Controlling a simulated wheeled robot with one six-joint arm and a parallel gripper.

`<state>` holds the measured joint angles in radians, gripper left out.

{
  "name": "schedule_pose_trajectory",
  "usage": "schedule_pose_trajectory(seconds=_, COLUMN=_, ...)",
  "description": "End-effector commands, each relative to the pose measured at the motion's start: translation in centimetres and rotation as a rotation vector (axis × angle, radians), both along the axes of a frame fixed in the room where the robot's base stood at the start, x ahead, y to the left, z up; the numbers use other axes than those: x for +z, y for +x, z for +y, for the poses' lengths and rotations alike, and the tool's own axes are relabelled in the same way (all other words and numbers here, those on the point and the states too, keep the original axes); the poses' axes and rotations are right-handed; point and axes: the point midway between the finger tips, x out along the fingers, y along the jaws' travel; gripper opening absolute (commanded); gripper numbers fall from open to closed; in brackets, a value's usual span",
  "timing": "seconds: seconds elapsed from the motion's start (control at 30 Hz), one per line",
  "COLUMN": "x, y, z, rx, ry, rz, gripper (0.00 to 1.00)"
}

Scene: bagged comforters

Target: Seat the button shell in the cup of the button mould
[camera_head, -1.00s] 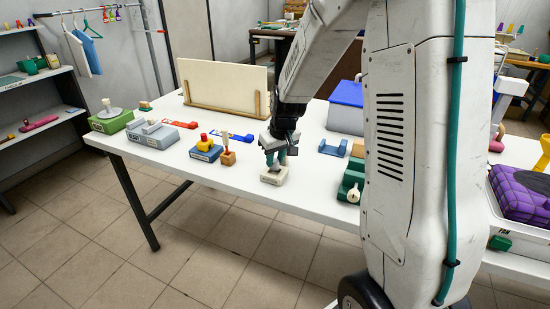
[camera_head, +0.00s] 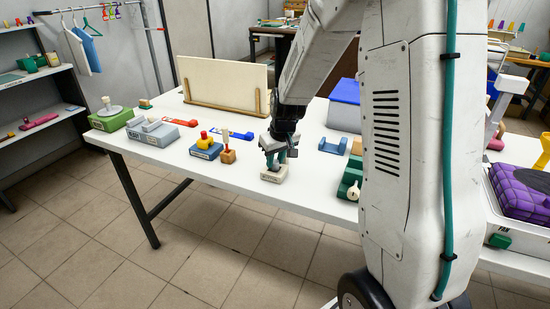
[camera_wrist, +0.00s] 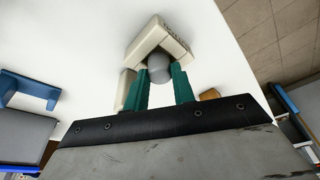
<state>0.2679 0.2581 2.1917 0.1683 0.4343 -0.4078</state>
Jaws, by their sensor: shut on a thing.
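The button mould, a small pale cream block (camera_head: 274,174), sits near the front edge of the white table in the head view. The wrist view shows its lettered side (camera_wrist: 176,47) just beyond the fingertips. My gripper (camera_head: 276,160) points down right over the mould. In the wrist view its two green fingers (camera_wrist: 160,80) are shut on a grey rounded piece, the button shell (camera_wrist: 158,64). The shell overlaps the mould in that view. The cup is hidden behind the shell and fingers, so I cannot tell whether the shell touches it.
Left of the mould stand a wooden block with a brush (camera_head: 228,156) and a blue block with a yellow and red top (camera_head: 206,149). A blue bracket (camera_head: 332,146) and a green piece (camera_head: 350,180) are to the right.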

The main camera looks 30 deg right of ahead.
Motion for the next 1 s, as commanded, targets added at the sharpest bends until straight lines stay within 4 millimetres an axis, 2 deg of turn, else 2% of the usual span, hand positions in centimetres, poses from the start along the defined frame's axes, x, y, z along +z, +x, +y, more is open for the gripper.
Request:
schedule_pose_trajectory(seconds=0.7, x=-1.1, y=0.0, z=0.0, rx=0.001, ry=0.000, rz=0.001, gripper=0.04)
schedule_pose_trajectory(seconds=0.73, x=-1.1, y=0.0, z=0.0, rx=0.001, ry=0.000, rz=0.001, gripper=0.31)
schedule_pose_trajectory(seconds=0.8, x=-1.1, y=0.0, z=0.0, rx=0.001, ry=0.000, rz=0.001, gripper=0.50)
schedule_pose_trajectory(seconds=1.0, x=-1.1, y=0.0, z=0.0, rx=0.001, ry=0.000, rz=0.001, gripper=0.51)
